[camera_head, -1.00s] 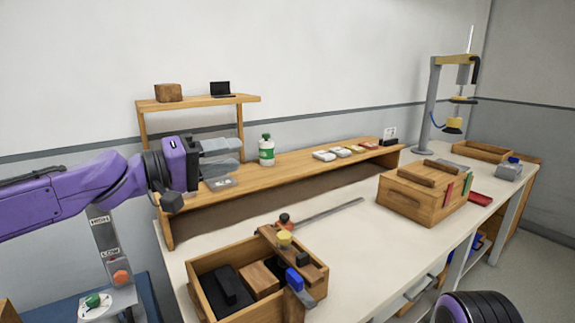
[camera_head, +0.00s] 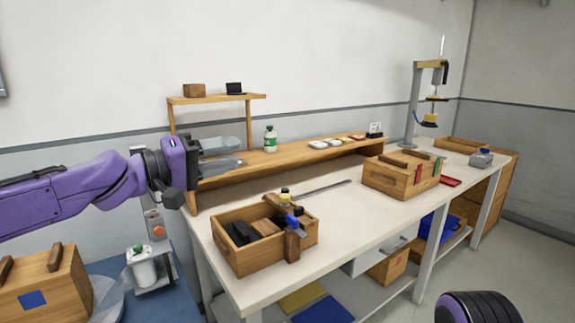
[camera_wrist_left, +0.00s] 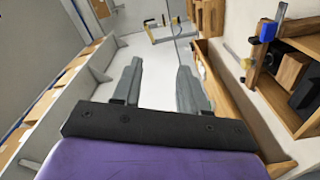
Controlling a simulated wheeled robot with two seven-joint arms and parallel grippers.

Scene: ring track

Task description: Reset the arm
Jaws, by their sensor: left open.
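My left gripper (camera_head: 219,155) comes in from the left on its purple arm and hangs in the air in front of the wooden shelf at the table's left end. Its grey fingers are apart with nothing between them. The left wrist view also shows the two fingers (camera_wrist_left: 157,85) spread and empty. On the right side, only a dark ribbed, purple-ringed part of my own body shows at the bottom edge of the head view. The right gripper does not show.
A wooden box (camera_head: 243,266) of blocks sits on the white table (camera_head: 335,213). A green-white bottle (camera_head: 270,139) stands on the long wooden shelf (camera_head: 240,168). A lidded wooden box (camera_head: 388,183) and a grey stand (camera_head: 413,105) are farther right. Another wooden box (camera_head: 62,290) is lower left.

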